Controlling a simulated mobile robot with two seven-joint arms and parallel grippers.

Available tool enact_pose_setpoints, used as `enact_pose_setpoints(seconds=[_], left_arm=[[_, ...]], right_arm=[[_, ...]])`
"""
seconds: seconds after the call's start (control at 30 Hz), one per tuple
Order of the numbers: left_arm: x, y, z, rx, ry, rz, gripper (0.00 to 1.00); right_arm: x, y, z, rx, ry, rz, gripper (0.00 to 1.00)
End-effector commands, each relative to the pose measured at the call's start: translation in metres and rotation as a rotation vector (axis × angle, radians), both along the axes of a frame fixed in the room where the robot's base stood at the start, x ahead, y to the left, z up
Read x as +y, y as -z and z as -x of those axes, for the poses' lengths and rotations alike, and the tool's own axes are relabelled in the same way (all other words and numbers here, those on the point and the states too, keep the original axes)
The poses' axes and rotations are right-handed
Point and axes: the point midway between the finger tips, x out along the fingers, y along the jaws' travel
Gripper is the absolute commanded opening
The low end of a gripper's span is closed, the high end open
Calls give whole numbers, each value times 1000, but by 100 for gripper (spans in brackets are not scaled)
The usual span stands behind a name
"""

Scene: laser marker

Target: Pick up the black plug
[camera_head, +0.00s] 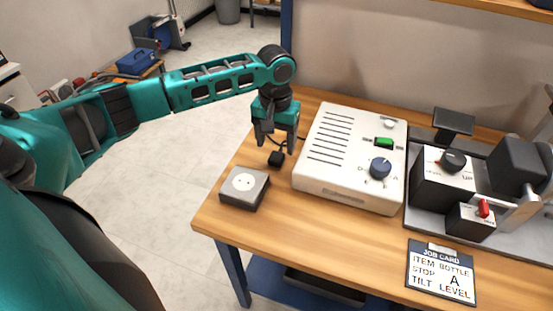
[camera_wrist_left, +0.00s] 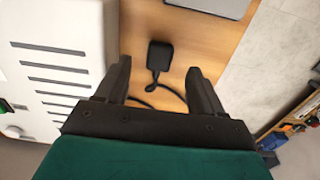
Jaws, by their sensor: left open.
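The black plug (camera_head: 275,159) lies on the wooden table between the white control box and the grey socket block. A black cable runs from it. My left gripper (camera_head: 277,141) is above and just behind the plug, pointing down. In the left wrist view the plug (camera_wrist_left: 160,58) sits ahead of the open fingers of my left gripper (camera_wrist_left: 160,80), roughly midway between them, and the cable curls back toward the palm. The fingers are apart and hold nothing. My right gripper is not in view.
The white control box (camera_head: 335,190) with a green switch stands close to the right of my left gripper. The socket block (camera_head: 244,187) is near the table's left corner. The marker machine (camera_head: 440,190) and job card (camera_head: 441,270) are farther right. The table's left edge is close.

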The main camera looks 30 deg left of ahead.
Motion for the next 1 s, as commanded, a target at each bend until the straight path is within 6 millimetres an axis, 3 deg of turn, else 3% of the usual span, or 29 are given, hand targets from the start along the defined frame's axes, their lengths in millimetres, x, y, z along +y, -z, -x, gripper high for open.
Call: enact_pose_setpoints(seconds=[0.1,0.3,0.57,1.0], left_arm=[[1,21,-4,3,1,0,68],[2,43,-4,2,1,-1,68],[2,45,-4,1,2,-1,68],[2,45,-4,0,2,-1,27]], right_arm=[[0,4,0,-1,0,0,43],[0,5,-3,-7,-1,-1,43],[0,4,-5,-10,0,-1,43],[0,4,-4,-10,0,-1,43]])
